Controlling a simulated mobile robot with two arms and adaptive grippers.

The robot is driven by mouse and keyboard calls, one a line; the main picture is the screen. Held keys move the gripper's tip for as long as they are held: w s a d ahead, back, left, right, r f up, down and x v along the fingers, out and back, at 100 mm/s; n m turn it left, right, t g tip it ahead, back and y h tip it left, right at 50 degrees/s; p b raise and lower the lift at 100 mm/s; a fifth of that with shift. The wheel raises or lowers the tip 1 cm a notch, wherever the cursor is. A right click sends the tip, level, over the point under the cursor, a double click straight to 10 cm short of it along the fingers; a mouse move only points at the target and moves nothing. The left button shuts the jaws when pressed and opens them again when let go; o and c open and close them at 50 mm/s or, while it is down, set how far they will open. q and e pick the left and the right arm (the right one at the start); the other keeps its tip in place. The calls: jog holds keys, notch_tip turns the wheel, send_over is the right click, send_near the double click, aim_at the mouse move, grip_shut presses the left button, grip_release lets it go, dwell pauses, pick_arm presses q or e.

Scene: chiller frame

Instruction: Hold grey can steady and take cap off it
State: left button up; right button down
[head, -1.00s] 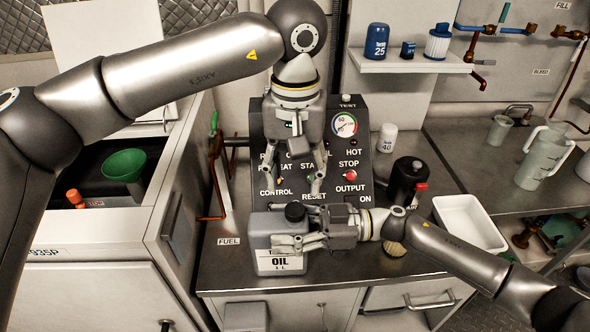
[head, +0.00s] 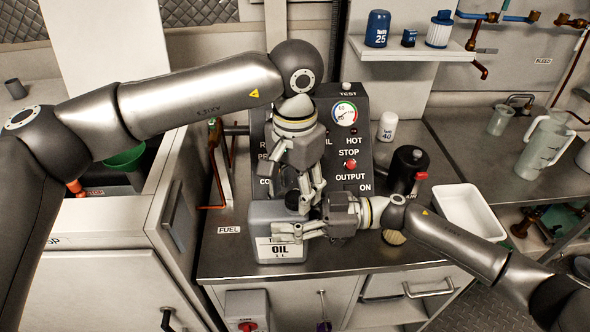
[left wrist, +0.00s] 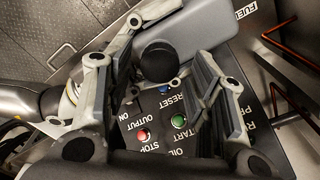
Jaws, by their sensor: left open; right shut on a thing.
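The grey can (head: 262,213), with a white OIL label, stands upright on the metal bench in front of the control panel. Its black cap (head: 292,200) is on top and is partly hidden by my left fingers. My left gripper (head: 302,197) points down at the cap, open. In the left wrist view the cap (left wrist: 159,63) shows between the two spread fingers, with the can (left wrist: 205,28) beyond; I cannot tell whether a finger touches it. My right gripper (head: 290,226) comes in from the right and is shut on the can's body, below the cap.
The control panel (head: 357,150) stands close behind the can. A black canister (head: 407,170) and a white tray (head: 467,212) are to the right. A green funnel (head: 124,158) sits in the left cabinet. The bench front left of the can is clear.

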pick_arm(q)
jog(key=shift+f, duration=0.75)
